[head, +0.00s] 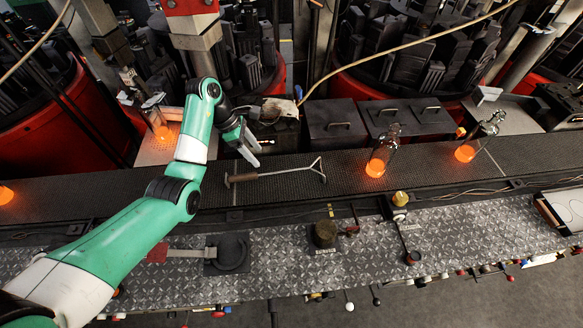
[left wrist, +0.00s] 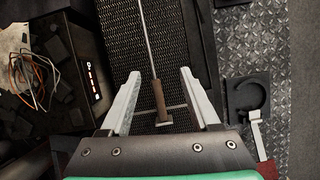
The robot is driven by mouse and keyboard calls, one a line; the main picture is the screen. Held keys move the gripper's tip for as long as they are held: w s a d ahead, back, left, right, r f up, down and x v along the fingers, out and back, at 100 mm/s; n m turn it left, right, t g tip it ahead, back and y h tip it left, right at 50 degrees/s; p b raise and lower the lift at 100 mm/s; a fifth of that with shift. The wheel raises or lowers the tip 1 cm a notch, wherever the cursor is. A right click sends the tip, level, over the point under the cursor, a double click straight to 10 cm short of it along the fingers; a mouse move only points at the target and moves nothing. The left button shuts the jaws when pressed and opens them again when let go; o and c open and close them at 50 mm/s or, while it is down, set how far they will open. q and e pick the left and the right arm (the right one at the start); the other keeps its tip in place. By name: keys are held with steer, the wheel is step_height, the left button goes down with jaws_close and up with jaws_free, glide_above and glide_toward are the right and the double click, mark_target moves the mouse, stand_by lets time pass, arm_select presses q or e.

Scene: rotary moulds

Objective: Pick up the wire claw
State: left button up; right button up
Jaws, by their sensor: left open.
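The wire claw (head: 288,173) lies on the dark mesh conveyor (head: 420,157). It is a thin metal rod with a brown handle at its left end and a bent hook at its right end. My left gripper (head: 256,156) is open and empty, just behind the handle end in the head view. In the left wrist view, the claw's brown handle (left wrist: 158,99) shows between the two spread fingers (left wrist: 160,72), not gripped. The rod runs away from the gripper along the mesh. My right gripper is not in view.
Glowing bottles (head: 376,162) stand on the conveyor to the right, and another (head: 157,125) stands at the back left. Dark lidded boxes (head: 334,124) stand behind the belt. A diamond-plate ledge (head: 280,265) with knobs and levers runs in front. Loose wires (left wrist: 28,75) lie at the left.

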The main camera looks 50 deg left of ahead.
arm_select(q)
steer(key=n+b, duration=0.1)
steer(key=b, duration=0.1)
glide_toward(253, 174)
steer(key=x, duration=0.1)
steer(key=b+x, duration=0.1)
steer(key=x, duration=0.3)
steer(key=shift+d+f, duration=0.15)
steer(key=shift+d, duration=0.3)
steer(key=x, duration=0.1)
steer(key=b+x, duration=0.1)
steer(key=x, duration=0.1)
steer(key=b+x, duration=0.1)
steer(key=x, duration=0.1)
steer(key=shift+a+f, duration=0.2)
steer(key=shift+a, duration=0.15)
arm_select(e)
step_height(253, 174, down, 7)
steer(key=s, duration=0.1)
arm_select(q)
jaws_close()
